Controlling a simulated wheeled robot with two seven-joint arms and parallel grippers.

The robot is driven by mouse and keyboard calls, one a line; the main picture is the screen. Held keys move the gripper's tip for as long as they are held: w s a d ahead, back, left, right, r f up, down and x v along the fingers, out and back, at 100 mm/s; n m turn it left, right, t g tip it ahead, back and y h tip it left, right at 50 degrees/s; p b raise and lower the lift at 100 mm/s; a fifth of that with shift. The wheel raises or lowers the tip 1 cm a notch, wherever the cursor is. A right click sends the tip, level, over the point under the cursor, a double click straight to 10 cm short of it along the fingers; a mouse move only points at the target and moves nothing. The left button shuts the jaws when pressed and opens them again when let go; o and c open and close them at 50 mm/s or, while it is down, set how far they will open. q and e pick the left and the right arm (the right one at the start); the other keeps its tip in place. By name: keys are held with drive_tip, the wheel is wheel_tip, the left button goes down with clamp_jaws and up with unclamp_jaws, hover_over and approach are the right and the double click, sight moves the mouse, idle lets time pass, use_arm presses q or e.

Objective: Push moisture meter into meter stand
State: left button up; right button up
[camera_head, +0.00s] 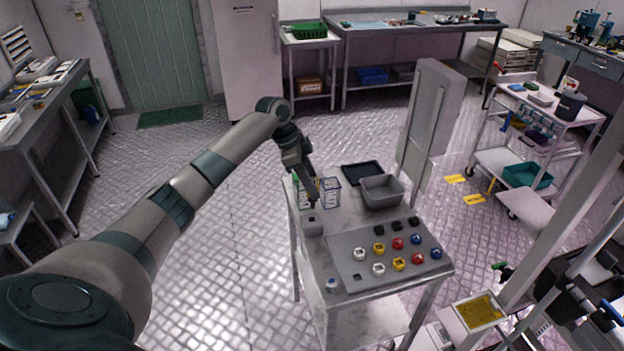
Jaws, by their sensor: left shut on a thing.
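My left gripper (308,186) reaches down over the back left of the small table and is shut on a slim dark thing, likely the moisture meter (313,197). The meter is small and mostly covered by the fingers. My right gripper is not in view.
Close right of the gripper stands a small wire rack (331,192). A dark tray (362,173) and a grey bin (381,191) lie behind. A grey panel (350,268) with several coloured knobs fills the table's front. A tall grey board (430,120) rises behind the bin.

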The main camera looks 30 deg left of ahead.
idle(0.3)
use_arm(q)
drive_tip(key=shift+f+b, duration=2.05)
drive_tip(key=shift+f, duration=0.05)
drive_tip(key=shift+s+p, duration=0.1)
drive_tip(key=shift+p, duration=0.4)
drive_tip(key=shift+f, duration=0.55)
idle(0.8)
drive_tip(key=shift+f+b, duration=0.45)
drive_tip(key=shift+f, duration=1.3)
drive_tip(key=o, duration=1.6)
drive_tip(key=shift+r+p, duration=2.75)
drive_tip(key=shift+r, duration=0.25)
